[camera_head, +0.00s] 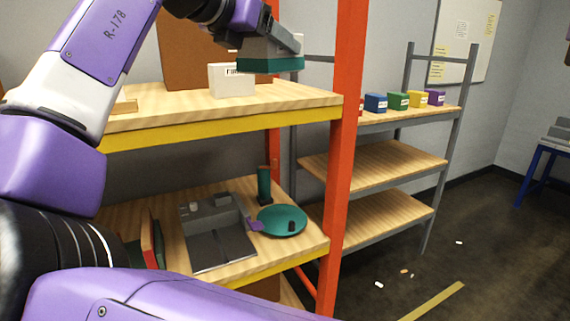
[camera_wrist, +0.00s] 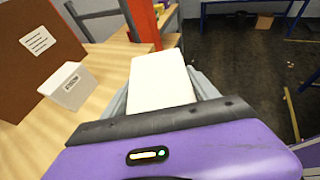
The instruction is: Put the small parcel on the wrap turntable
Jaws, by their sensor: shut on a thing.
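My gripper (camera_head: 283,54) is above the front right part of the upper shelf. In the wrist view my gripper (camera_wrist: 163,92) is shut on a pale, plain-topped block (camera_wrist: 160,80) between its grey fingers. In the head view a teal piece shows at the gripper; I cannot tell whether it is part of the held block. A small white box (camera_head: 231,81) with a printed label stands on the upper shelf, apart from the gripper; it also shows in the wrist view (camera_wrist: 68,86).
A large brown box (camera_head: 186,48) stands behind the white box. A red-orange post (camera_head: 345,130) rises right of the gripper. On the lower shelf are a grey machine (camera_head: 216,235) and a dark green cylinder (camera_head: 264,184). The upper shelf (camera_head: 300,97) limits room above the turntable.

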